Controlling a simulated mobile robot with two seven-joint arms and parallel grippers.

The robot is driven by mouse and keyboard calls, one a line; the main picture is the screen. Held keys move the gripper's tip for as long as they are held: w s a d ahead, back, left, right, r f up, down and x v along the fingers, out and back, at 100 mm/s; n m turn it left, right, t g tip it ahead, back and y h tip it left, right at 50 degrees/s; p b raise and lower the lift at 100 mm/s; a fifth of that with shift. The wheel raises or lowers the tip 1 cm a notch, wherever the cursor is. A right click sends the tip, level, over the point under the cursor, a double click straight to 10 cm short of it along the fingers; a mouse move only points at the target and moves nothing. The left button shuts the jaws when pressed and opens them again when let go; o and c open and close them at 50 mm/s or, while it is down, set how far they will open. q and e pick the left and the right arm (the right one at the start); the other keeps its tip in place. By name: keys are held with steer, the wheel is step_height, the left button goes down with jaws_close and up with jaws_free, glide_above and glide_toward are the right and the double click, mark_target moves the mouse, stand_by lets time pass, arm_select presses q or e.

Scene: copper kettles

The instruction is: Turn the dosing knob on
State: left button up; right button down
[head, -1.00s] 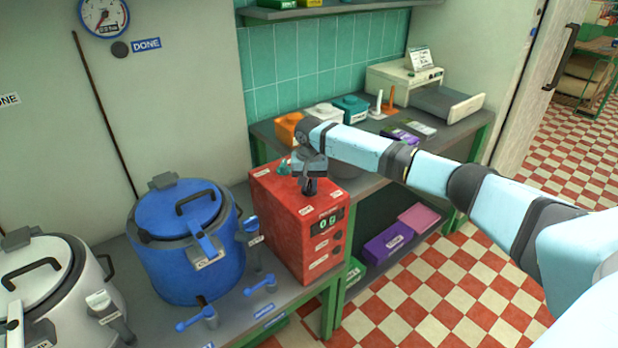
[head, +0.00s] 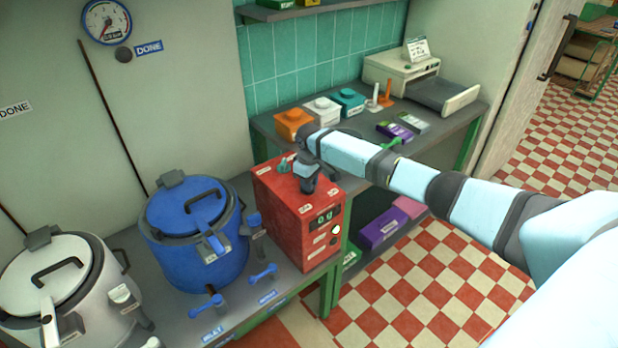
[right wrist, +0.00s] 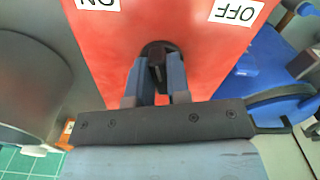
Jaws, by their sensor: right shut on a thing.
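The red dosing box (head: 290,222) stands on the grey bench, with a small digital display and a round white lamp (head: 337,230) on its front. In the right wrist view its red top (right wrist: 165,20) carries an ON label (right wrist: 98,4) at left and an OFF label (right wrist: 235,11) at right. My right gripper (head: 309,187) points down at the box top. In the right wrist view its fingers (right wrist: 155,85) are shut on the dark dosing knob (right wrist: 157,52), between the labels. The fingers hide part of the knob, so its exact setting is unclear. My left gripper is out of view.
A blue kettle (head: 185,255) and a white kettle (head: 75,290) stand left of the box. Blue taps (head: 263,274) are at the bench front. Orange, white and teal containers stand behind my right arm. The checkered floor at right is clear.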

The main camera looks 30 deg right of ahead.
steer(key=n, duration=0.2)
steer(key=shift+n+p, duration=0.3)
steer(key=shift+p, duration=0.1)
steer(key=shift+w+n, duration=0.1)
steer(key=shift+n, duration=1.4)
steer(key=c, duration=1.1)
jaws_free()
steer(key=shift+r, duration=0.1)
step_height(320, 180, up, 14)
steer(key=shift+f+b, duration=0.15)
steer(key=shift+b, duration=0.2)
steer(key=shift+f, duration=0.1)
